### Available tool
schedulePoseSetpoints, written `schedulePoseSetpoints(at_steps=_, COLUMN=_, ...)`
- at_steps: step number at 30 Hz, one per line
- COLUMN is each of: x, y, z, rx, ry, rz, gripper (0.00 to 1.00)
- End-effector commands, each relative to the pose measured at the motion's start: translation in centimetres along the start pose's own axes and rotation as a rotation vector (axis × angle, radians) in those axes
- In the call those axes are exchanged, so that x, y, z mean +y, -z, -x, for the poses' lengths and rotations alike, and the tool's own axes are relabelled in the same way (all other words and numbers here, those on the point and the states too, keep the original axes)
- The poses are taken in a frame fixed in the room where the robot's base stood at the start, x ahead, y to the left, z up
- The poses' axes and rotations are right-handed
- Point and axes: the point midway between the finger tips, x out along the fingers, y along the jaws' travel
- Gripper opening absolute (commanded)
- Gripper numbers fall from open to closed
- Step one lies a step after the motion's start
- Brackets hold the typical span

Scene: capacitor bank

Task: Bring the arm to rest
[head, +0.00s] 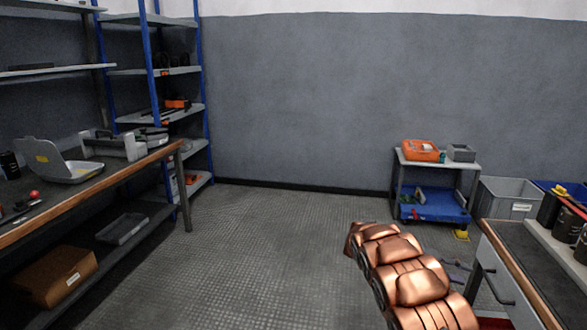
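My copper-coloured arm (408,275) shows at the lower right of the head view. Its rounded links run from the bottom edge up and to the left, over the floor and left of the right-hand workbench (515,262). My gripper is not visible in this view, so I cannot see its fingers or whether it holds anything.
A workbench (70,203) with an open grey case (62,160) stands at left, before blue-post shelving (155,72). A trolley (435,188) with an orange box (421,151) and a grey crate (508,198) stand at right. The middle floor (270,240) is clear.

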Motion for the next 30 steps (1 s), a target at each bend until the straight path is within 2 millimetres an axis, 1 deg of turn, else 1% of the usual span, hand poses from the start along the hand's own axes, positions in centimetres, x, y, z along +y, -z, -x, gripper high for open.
schedulePoseSetpoints(at_steps=1, x=2.0, y=-0.9, z=0.4, rx=-0.01, ry=0.014, rz=0.004, gripper=0.37)
schedulePoseSetpoints(at_steps=3, x=3.8, y=-2.2, z=0.8, rx=-0.027, ry=0.04, rz=0.015, gripper=0.37)
schedulePoseSetpoints(at_steps=5, x=5.2, y=-3.4, z=1.1, rx=-0.04, ry=0.066, rz=0.022, gripper=0.37)
schedulePoseSetpoints(at_steps=12, x=10.2, y=-8.5, z=2.5, rx=-0.088, ry=0.176, rz=0.054, gripper=0.37)
schedulePoseSetpoints(at_steps=17, x=13.0, y=-12.2, z=3.8, rx=-0.114, ry=0.259, rz=0.074, gripper=0.37)
schedulePoseSetpoints(at_steps=21, x=15.0, y=-15.5, z=4.9, rx=-0.131, ry=0.339, rz=0.091, gripper=0.37)
schedulePoseSetpoints(at_steps=23, x=15.8, y=-16.9, z=5.6, rx=-0.133, ry=0.375, rz=0.096, gripper=0.37)
schedulePoseSetpoints(at_steps=30, x=18.4, y=-22.6, z=8.1, rx=-0.142, ry=0.523, rz=0.126, gripper=0.37)
